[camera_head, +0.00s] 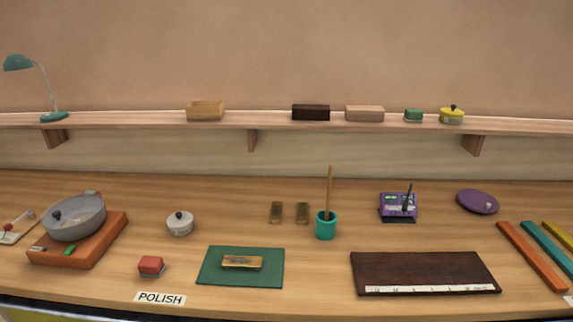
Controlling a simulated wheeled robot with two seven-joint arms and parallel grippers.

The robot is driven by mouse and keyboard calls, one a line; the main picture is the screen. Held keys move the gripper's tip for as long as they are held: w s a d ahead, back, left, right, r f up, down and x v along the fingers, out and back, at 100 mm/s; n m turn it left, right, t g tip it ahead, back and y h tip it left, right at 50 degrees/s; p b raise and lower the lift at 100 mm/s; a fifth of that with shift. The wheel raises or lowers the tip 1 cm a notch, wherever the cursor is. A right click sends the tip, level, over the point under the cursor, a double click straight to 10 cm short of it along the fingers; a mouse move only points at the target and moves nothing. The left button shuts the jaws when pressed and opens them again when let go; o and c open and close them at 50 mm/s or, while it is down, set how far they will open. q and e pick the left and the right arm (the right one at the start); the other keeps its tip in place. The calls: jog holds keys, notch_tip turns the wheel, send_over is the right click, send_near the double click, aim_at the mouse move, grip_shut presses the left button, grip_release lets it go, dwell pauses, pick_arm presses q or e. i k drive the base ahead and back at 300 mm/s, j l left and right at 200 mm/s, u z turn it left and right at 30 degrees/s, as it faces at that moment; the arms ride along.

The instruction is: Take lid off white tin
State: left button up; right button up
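A small round white tin (180,226) stands upright on the workbench at the left of the middle. Its lid (180,218) sits on top and has a dark round knob. A red block (151,265) lies in front of it, to the left. Neither of my grippers shows in the head view.
An orange board with a grey pan (75,217) stands left of the tin. A green mat (212,276) with a brass bar (242,262) lies front right of it. A teal cup (326,227) holds a tall stick. A yellow lidded pot (452,117) is on the shelf.

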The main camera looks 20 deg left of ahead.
aim_at(179, 220)
jog(key=u, duration=1.25)
jog(key=i+j+z, duration=0.1)
jog(key=j, duration=0.25)
jog(key=i, duration=0.1)
